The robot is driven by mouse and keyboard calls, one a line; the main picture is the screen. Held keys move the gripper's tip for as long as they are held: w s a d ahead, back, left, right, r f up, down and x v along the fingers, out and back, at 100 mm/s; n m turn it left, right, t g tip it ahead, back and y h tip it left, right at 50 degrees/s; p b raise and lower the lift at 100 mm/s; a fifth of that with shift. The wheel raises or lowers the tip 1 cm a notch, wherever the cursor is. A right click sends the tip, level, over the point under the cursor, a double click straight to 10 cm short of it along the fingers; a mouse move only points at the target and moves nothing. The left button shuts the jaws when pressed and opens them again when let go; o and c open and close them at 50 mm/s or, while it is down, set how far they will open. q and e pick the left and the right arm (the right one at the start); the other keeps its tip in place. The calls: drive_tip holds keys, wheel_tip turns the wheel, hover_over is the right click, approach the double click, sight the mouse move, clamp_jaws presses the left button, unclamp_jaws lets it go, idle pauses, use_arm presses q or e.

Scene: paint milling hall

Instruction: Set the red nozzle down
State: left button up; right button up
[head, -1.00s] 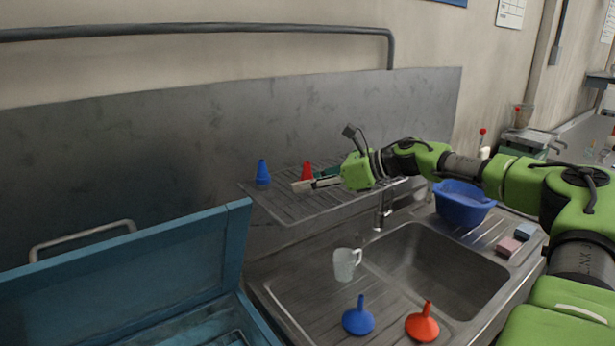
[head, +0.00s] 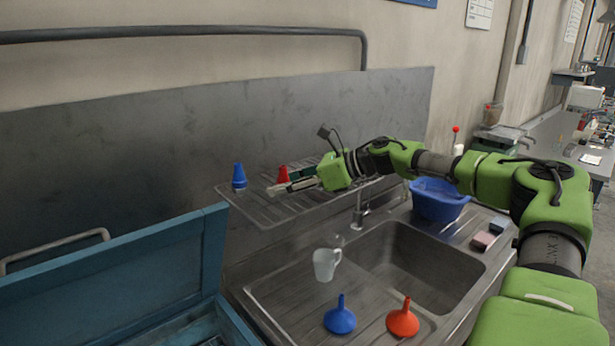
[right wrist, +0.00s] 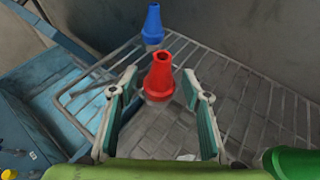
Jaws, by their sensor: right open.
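The red nozzle (head: 282,174), a tapered cone, stands upright on the wire drying rack (head: 262,213) above the sink. My right gripper (head: 279,188) is at the rack, its fingers partly in front of the nozzle in the head view. In the right wrist view the two fingers (right wrist: 158,82) are spread apart, with the red nozzle (right wrist: 158,76) between their tips and a gap on each side. My left gripper is not in view.
A blue nozzle (head: 239,177) stands left of the red one on the rack. A green object (right wrist: 290,163) shows at the wrist view's lower right. Below are a mug (head: 325,264), blue funnel (head: 340,319), red funnel (head: 403,321) and blue basin (head: 440,202). A raised blue lid (head: 120,270) stands left.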

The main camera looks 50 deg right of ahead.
drive_tip(key=shift+v, duration=0.9)
drive_tip(key=shift+s+d+r, duration=0.25)
drive_tip(key=shift+s, duration=0.2)
drive_tip(key=b+v, duration=0.3)
drive_tip(key=b, duration=0.1)
drive_tip(key=shift+s+d+f, duration=0.1)
drive_tip(key=shift+s+d, duration=0.15)
drive_tip(key=shift+s, duration=0.15)
drive_tip(key=b+v, duration=0.2)
drive_tip(key=v, duration=0.2)
drive_tip(key=shift+s+d+r, duration=0.15)
drive_tip(key=shift+s+r, duration=0.1)
drive_tip(key=shift+s, duration=0.05)
drive_tip(key=shift+s+d+r+b, duration=0.1)
drive_tip(key=shift+s+r+b, duration=0.1)
drive_tip(key=shift+b, duration=0.1)
drive_tip(key=shift+f, duration=0.1)
